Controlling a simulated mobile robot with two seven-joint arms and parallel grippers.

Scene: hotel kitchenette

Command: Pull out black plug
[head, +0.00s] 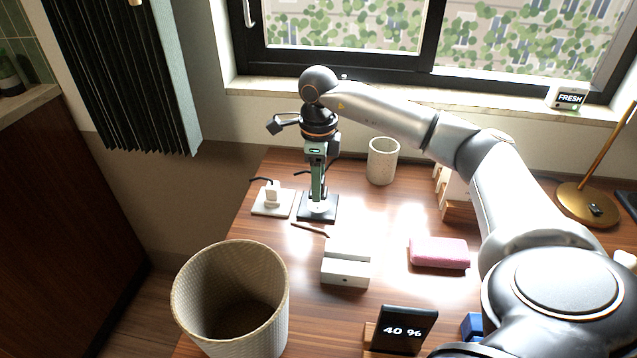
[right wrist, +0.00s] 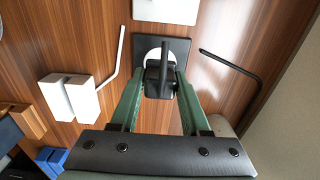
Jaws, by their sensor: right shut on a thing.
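My right gripper (head: 318,196) reaches down over a black square plate (head: 331,214) near the left end of the wooden table. In the right wrist view its green fingers (right wrist: 159,84) are shut on the black plug (right wrist: 158,68), one on each side. The plug is over the white round socket (right wrist: 148,56) on the black plate (right wrist: 181,48). I cannot tell whether its pins are still inside. In the head view the fingers mostly hide the plug. A white plug (head: 272,193) stands on a white plate (head: 262,209) just left. My left gripper is out of view.
A woven bin (head: 275,310) stands at the front left. A white block (head: 346,270), a pink case (head: 439,253), a thin stick (head: 310,229) and a dark clock display (head: 405,330) lie nearer. A speckled cup (head: 382,161) stands behind, right of the gripper.

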